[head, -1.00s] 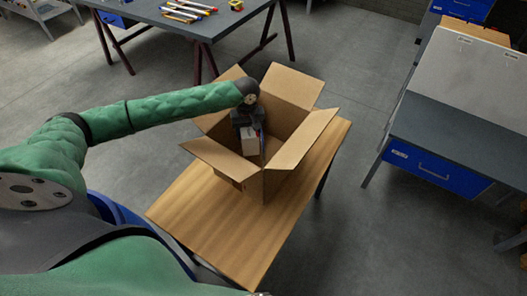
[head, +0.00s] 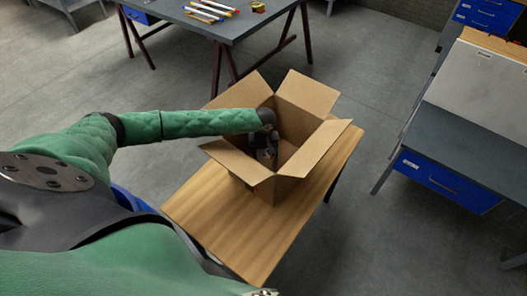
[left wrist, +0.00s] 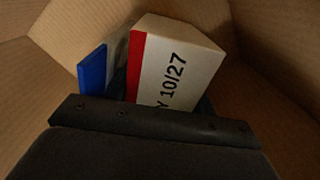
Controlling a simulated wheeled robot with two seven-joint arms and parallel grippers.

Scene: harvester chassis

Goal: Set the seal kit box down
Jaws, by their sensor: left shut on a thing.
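The seal kit box (left wrist: 175,65) is white with a red edge band and black print that includes "10/27", in the left wrist view. My left gripper (head: 264,155) is shut on it, down inside the open cardboard carton (head: 322,148). In the head view the gripper and carton wall hide most of the seal kit box. I cannot tell whether it touches the carton floor. A blue piece (left wrist: 93,70) shows left of the box in the left wrist view; I cannot tell what it belongs to. My right gripper is not in view.
The carton stands with its flaps spread on a wooden table (head: 225,225), whose near part is clear. A grey workbench (head: 235,25) with pens and a tape measure is behind. A grey bench with a blue drawer (head: 445,180) is on the right.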

